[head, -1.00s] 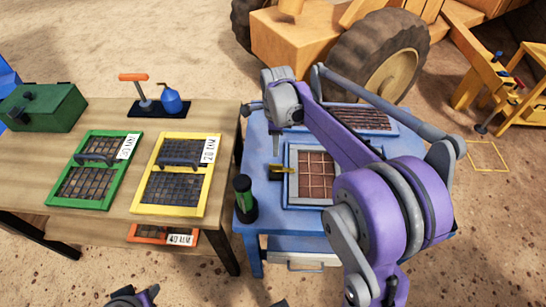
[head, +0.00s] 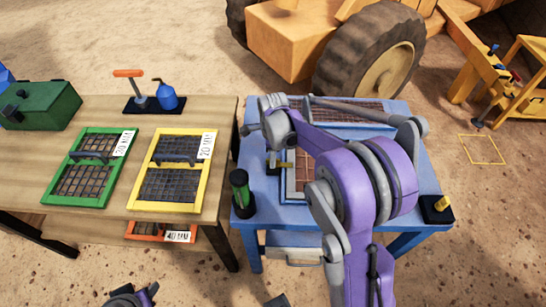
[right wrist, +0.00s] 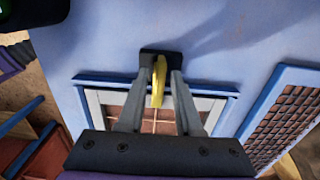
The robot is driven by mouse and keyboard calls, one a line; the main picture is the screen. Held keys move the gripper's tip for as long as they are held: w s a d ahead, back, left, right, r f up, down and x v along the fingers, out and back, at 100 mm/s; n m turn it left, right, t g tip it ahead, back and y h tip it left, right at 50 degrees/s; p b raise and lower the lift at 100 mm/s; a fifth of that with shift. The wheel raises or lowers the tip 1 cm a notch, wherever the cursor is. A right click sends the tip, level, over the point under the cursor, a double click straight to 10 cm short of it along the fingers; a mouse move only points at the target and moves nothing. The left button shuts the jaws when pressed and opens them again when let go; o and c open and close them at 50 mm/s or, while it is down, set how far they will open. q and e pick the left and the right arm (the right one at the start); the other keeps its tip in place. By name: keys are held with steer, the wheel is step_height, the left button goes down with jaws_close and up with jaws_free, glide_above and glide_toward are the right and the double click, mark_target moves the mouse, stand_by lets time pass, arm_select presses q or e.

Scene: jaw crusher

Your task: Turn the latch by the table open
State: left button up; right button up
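The latch is a yellow bar (head: 286,165) on a dark base (head: 272,163), at the left side of the framed mesh panel (head: 301,180) on the blue bench. In the right wrist view the yellow latch (right wrist: 158,84) stands between the two fingers of my right gripper (right wrist: 160,80), with a narrow gap seeming to show on each side. That gripper is open around it. In the head view my right gripper's fingers are hard to make out beside the wrist, just above the latch. My left gripper does not show clearly.
A second yellow piece on a black base (head: 438,209) sits at the blue bench's (head: 405,225) right corner. A green-and-black cylinder (head: 241,192) stands at its left edge. The wooden table (head: 222,150) on the left holds green (head: 73,205) and yellow (head: 165,206) framed screens.

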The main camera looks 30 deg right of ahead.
jaws_close()
steer(key=shift+n, duration=0.4)
steer(key=n+b, duration=0.1)
steer(key=n, duration=0.1)
steer(key=shift+n, duration=0.4)
steer(key=n, duration=0.3)
steer(key=shift+n+b, duration=0.3)
steer(key=n, duration=0.5)
steer(key=shift+b, duration=0.35)
steer(key=n, duration=0.5)
steer(key=shift+n, duration=0.4)
